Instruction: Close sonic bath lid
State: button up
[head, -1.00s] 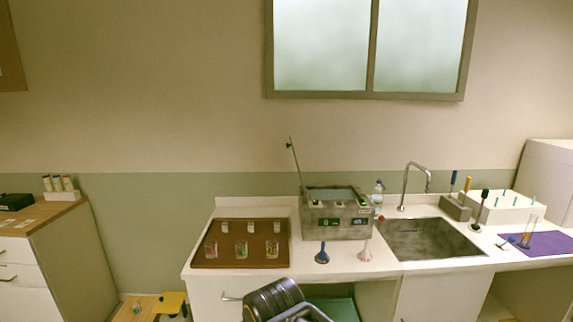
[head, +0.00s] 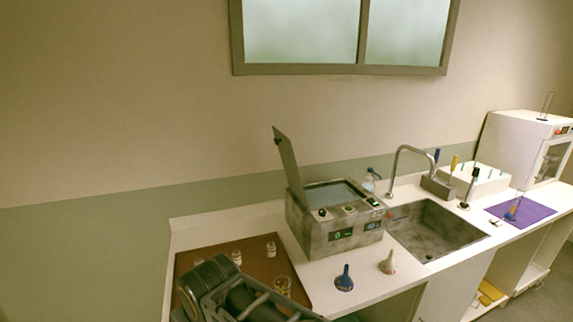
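The sonic bath (head: 335,222) is a grey metal box with lit displays on its front. It stands on the white counter, left of the sink. Its lid (head: 289,163) stands open, upright and tilted slightly back at the bath's left side, with a dark knob on its face. The basin (head: 336,194) is uncovered. My arm's dark end part shows at the bottom left, in front of the brown tray and apart from the bath. My gripper's fingertips cannot be made out.
A brown tray (head: 262,258) with several small glass vessels lies left of the bath. A blue funnel (head: 344,280) and a pale funnel (head: 387,264) stand in front of it. The sink (head: 436,232) and its tap are to the right. A purple mat (head: 521,211) lies farther right.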

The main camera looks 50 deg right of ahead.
aim_at(285, 152)
jog(key=k, duration=1.6)
jog(key=z, duration=0.6)
jog(key=i, duration=1.6)
